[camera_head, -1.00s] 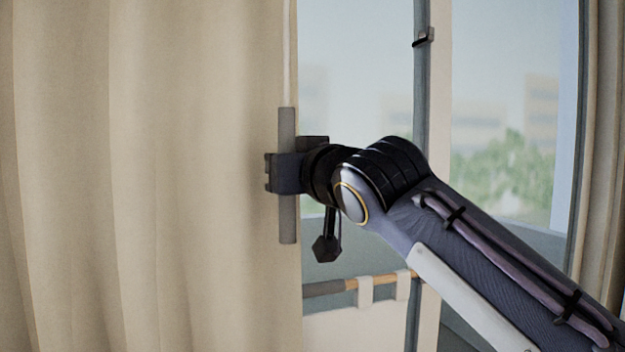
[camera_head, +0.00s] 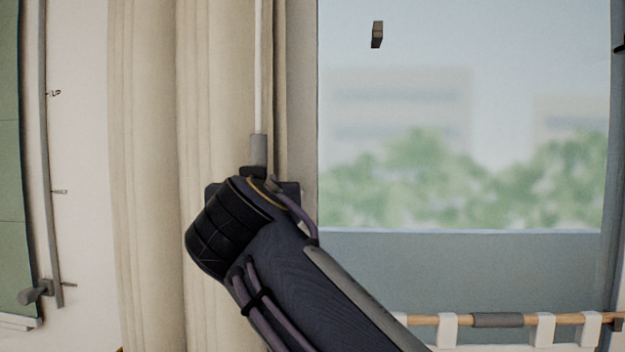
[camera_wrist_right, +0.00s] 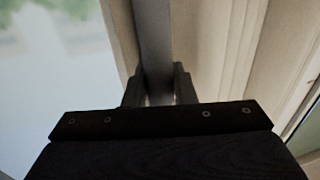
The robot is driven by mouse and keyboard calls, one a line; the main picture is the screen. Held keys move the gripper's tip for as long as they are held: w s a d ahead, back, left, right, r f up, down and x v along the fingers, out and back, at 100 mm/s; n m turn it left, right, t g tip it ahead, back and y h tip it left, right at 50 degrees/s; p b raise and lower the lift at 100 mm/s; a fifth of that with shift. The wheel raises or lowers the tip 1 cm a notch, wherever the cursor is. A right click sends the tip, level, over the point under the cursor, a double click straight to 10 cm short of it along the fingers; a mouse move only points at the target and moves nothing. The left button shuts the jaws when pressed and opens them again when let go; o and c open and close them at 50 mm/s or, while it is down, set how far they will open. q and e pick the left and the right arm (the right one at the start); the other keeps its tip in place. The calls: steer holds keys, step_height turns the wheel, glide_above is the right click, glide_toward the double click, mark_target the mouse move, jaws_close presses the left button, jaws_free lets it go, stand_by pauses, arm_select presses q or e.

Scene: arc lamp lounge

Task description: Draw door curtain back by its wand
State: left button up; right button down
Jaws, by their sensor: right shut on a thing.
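The beige door curtain (camera_head: 150,150) hangs bunched in folds in the left half of the head view, left of the window. Its wand is a thin white rod (camera_head: 259,70) with a thicker grey handle (camera_head: 258,149) at its lower end. My right gripper (camera_head: 257,178) is at this handle and mostly hidden behind my own wrist. In the right wrist view the two fingers of my right gripper (camera_wrist_right: 160,88) are shut on the grey handle (camera_wrist_right: 154,40), with the curtain (camera_wrist_right: 215,45) close behind. My left gripper is not in view.
The window glass (camera_head: 460,120) right of the curtain is uncovered. A wooden rail (camera_head: 415,320) with white loops crosses low at the right. A green panel (camera_head: 12,170) with a grey rod stands at the far left, beside a pale wall (camera_head: 82,120).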

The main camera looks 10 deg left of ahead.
steer(key=a, duration=0.1)
steer(key=a+p, duration=0.1)
steer(key=a, duration=0.1)
steer(key=shift+s+a, duration=0.2)
steer(key=shift+a, duration=0.1)
steer(key=shift+r, duration=0.1)
steer(key=c, duration=1.6)
jaws_free()
steer(key=o, duration=0.4)
steer(key=shift+a, duration=0.25)
steer(key=shift+c, duration=0.2)
steer(key=shift+d, duration=0.1)
